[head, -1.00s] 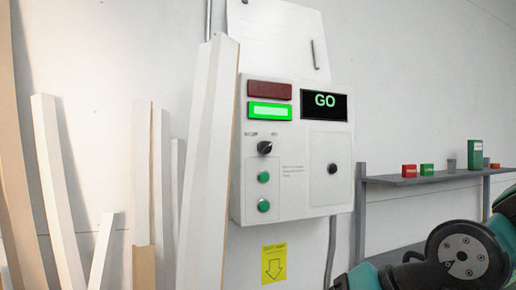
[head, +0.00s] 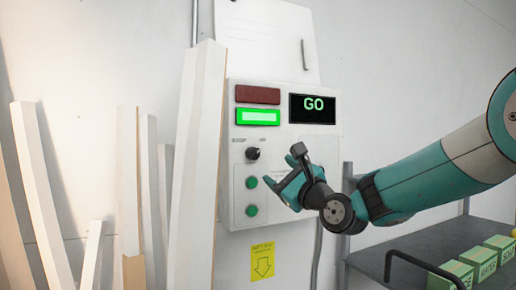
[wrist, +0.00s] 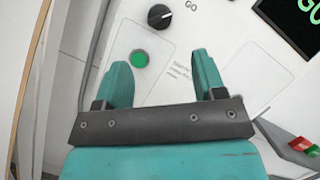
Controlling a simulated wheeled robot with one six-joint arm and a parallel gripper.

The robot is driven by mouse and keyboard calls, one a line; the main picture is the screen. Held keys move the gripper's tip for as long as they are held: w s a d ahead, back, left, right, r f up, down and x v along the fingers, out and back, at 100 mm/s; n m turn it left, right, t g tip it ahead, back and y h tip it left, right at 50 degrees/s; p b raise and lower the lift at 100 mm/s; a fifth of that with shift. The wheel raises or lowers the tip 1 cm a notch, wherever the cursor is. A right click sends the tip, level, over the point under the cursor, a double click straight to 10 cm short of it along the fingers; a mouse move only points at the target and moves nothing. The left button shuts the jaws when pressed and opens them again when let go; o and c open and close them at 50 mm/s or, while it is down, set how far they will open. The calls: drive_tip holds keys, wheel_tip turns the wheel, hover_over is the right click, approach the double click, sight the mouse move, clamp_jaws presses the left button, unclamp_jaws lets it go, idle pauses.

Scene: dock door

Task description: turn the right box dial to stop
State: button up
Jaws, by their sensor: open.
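A light grey control box (head: 235,210) hangs on the wall. Its black dial (head: 252,153) sits left of centre, below two lamps. The dial also shows at the top of the wrist view (wrist: 158,17), with a GO label beside it. The display (head: 312,108) reads GO, and the green lamp (head: 258,117) is lit above the dial. My gripper (head: 283,170) is open and empty, in front of the box, right of and below the dial in the head view. In the wrist view my open fingers (wrist: 160,68) are apart from the dial.
Two green buttons (head: 251,182) sit below the dial, one between my fingers in the wrist view. White boards (head: 198,130) lean close on the box's left. A grey shelf (head: 410,248) and cart-like handle with green boxes (head: 480,258) stand lower right.

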sight(256, 156)
drive_tip(key=p+x, duration=0.4)
drive_tip(key=x, duration=0.6)
drive_tip(key=shift+w+a+r, duration=0.1)
drive_tip(key=shift+w, duration=0.1)
drive_tip(key=c, duration=0.9)
